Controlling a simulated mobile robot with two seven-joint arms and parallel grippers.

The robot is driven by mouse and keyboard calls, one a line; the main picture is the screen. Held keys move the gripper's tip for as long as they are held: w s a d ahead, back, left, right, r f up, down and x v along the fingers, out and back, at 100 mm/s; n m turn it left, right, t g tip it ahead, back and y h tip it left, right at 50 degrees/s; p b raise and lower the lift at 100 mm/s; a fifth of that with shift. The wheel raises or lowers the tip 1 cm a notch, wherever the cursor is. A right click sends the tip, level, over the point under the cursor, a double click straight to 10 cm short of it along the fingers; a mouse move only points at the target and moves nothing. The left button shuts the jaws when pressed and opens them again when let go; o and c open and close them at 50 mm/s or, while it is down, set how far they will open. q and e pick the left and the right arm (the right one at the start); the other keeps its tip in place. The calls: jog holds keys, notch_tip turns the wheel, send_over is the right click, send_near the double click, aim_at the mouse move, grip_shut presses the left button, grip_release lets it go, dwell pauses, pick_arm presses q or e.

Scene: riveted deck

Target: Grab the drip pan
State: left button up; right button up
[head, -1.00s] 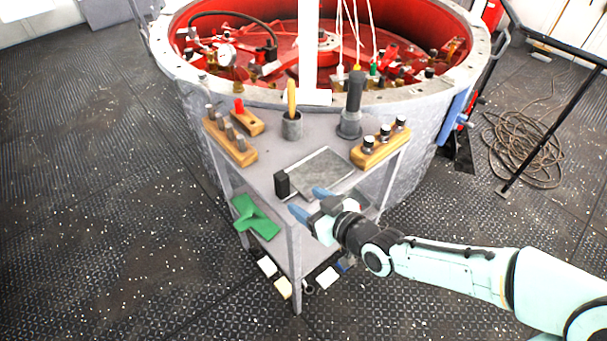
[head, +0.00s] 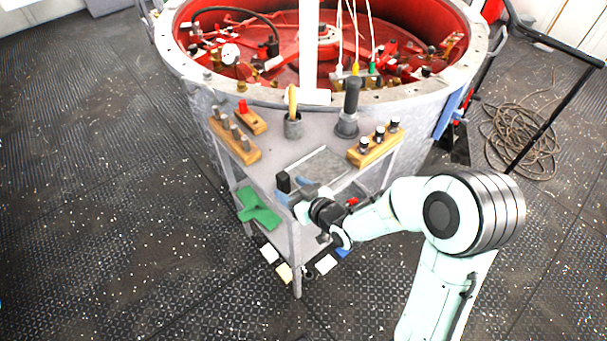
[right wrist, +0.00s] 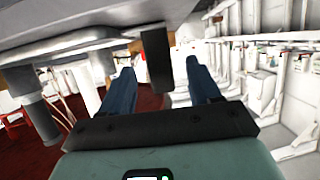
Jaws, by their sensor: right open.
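The drip pan (head: 322,165) is a flat grey tray with a black block-like handle (head: 283,182) at its near left end. It lies on the grey cart top near the front corner. My right gripper (head: 294,192) is open beside the handle, with its blue fingers close to it, and partly covers the pan's near edge. In the right wrist view the dark handle (right wrist: 158,58) stands between the two spread blue fingers (right wrist: 161,84). I cannot tell whether either finger touches it. My left gripper is not in view.
On the cart (head: 297,240) stand wooden blocks with metal pegs (head: 236,138) (head: 373,148), a cup with a yellow-handled tool (head: 292,124) and a dark upright cylinder (head: 348,110). A green piece (head: 258,208) lies on a lower shelf. A large red-lined drum (head: 400,110) stands behind.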

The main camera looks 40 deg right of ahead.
aim_at(287, 184)
jog(key=x, duration=0.4)
jog(key=shift+w+r, duration=0.1)
jog(key=shift+r, duration=0.05)
grip_shut()
jog(key=shift+r, duration=0.15)
